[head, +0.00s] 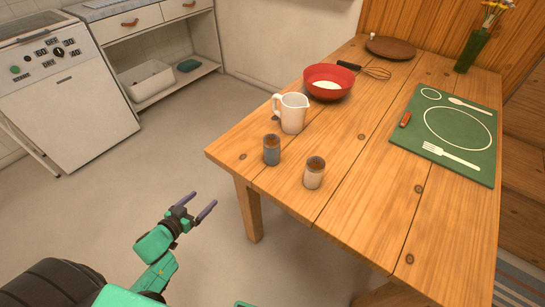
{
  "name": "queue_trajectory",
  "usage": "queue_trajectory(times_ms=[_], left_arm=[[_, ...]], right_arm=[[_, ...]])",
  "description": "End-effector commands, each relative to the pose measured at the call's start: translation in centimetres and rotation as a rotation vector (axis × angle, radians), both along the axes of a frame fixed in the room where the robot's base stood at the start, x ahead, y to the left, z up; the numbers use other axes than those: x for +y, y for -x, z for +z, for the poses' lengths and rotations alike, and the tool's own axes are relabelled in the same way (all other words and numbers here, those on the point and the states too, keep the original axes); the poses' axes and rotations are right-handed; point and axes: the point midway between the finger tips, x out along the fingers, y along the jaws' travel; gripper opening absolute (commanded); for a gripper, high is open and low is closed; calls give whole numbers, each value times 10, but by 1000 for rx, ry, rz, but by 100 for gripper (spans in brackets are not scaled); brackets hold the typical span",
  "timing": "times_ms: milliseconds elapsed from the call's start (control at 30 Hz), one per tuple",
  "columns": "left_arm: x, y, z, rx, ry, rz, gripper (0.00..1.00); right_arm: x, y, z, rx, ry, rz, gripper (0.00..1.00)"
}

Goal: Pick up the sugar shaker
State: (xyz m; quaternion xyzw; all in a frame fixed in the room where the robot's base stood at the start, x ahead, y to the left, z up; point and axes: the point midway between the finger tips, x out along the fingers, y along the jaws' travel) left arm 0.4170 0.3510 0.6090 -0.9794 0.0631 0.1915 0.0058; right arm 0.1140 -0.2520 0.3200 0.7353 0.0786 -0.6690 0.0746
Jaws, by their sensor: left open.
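Two small shakers with brown tops stand upright on the wooden table (350,215), near its left edge. One is a blue-grey shaker (271,151); the other is a cream shaker (314,175), to its right and nearer to me. I see no readable label that tells which one holds sugar. My left gripper (204,200) is open and empty, over the floor left of the table and apart from both shakers. My right gripper is not in view.
A white jug (291,114) stands just behind the shakers. Beyond it are a red bowl (329,82) and a whisk (377,73). A green placemat (410,143) lies at right. The table's front middle is bare. A white stove (75,105) stands at far left.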

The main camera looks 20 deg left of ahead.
Motion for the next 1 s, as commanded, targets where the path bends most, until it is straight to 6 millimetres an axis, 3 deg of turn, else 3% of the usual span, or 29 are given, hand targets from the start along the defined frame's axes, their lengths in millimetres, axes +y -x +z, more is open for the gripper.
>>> queue_trajectory(times_ms=[33,133,200,300,433,700,1000], left_arm=[[-8,-14,26,-88,18,-62,94],[-43,-29,100,-249,74,-243,94],[-74,-26,142,-318,106,-382,94],[-109,-14,180,-357,132,-530,94],[-127,-17,194,-366,143,-577,94],[-169,-69,195,-367,145,-569,94],[-198,-107,192,-367,146,-567,94]], right_arm=[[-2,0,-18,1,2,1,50],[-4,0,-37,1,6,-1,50],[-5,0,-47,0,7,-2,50],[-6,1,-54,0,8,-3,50],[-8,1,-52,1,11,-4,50],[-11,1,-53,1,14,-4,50],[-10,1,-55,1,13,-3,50]])
